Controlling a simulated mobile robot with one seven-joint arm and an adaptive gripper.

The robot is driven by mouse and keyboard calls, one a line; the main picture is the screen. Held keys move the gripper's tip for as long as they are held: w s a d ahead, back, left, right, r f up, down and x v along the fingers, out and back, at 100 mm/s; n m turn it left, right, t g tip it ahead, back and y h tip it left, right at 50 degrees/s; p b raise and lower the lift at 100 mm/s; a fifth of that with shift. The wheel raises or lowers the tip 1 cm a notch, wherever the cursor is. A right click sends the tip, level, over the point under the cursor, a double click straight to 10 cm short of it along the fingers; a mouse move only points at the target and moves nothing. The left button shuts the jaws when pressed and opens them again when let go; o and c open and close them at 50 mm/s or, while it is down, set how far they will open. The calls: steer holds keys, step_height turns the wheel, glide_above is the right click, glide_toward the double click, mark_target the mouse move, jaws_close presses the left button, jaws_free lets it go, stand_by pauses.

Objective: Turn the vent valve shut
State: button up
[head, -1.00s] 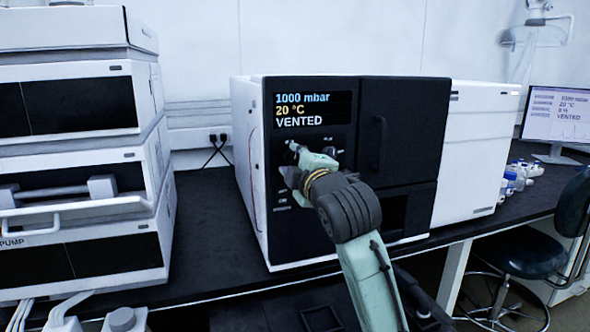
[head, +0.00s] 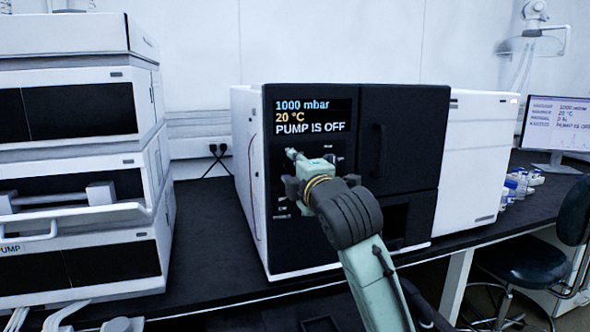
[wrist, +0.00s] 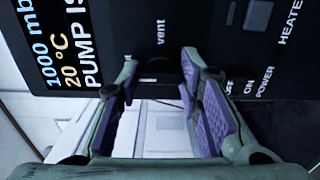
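The vent valve is a dark round knob (wrist: 160,72) on the black front panel, beside the printed word "vent" in the wrist view. A short pale mark shows at its near edge. In the head view my gripper hides the knob. My gripper (wrist: 158,66) points at the panel with its two fingers apart, one on each side of the knob; it also shows in the head view (head: 290,168). The fingers look open, and I cannot tell whether either tip touches the knob. The instrument's display (head: 313,117) reads 1000 mbar, 20 °C, PUMP IS OFF.
OFF, ON, POWER and HEATER labels and a grey switch (wrist: 258,16) lie to the right of the knob in the wrist view. A white instrument stack (head: 75,240) stands left on the black bench (head: 205,225). A monitor (head: 557,122) and small vials stand right.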

steer(key=o, duration=0.5)
steer(key=shift+c, duration=0.2)
steer(key=v, duration=1.2)
